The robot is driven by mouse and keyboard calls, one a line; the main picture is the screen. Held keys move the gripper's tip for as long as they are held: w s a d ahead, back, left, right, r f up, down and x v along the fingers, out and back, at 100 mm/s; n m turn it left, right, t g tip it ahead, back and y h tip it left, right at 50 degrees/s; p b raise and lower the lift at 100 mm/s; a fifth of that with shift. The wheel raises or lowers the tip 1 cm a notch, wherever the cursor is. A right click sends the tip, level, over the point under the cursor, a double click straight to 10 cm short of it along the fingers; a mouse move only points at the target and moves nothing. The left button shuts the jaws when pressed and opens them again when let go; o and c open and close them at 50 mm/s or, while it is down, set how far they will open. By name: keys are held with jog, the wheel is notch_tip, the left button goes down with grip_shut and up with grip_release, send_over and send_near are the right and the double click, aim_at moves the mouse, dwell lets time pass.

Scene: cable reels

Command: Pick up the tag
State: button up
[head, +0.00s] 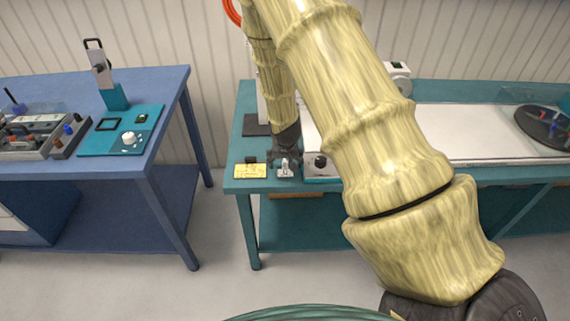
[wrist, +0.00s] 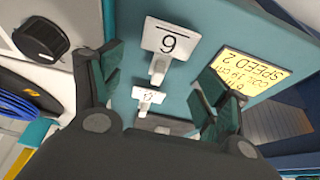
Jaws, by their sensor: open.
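A white tag (wrist: 171,37) with one digit, a 6 or a 9, shows in the wrist view on the teal table, with a small pale peg-like piece at its edge. A smaller white tag-like piece (wrist: 148,95) with a small mark lies closer to my gripper's palm. In the head view a small white piece (head: 285,170) shows at the table's front edge, just below my gripper (head: 286,154). My gripper (wrist: 155,75) is open in the wrist view, its fingers on either side of the white pieces. Contact with them cannot be told.
A yellow card (wrist: 240,78) reading "SPEED 2" lies beside the right finger; it also shows in the head view (head: 250,171). A dark knob (wrist: 41,40) on a white panel is left of the left finger. A blue table (head: 170,82) stands left across a floor gap.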

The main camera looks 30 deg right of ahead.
aim_at(285, 168)
jog(key=shift+p+x, duration=0.45)
jog(key=shift+x, duration=0.9)
jog(key=c, duration=0.9)
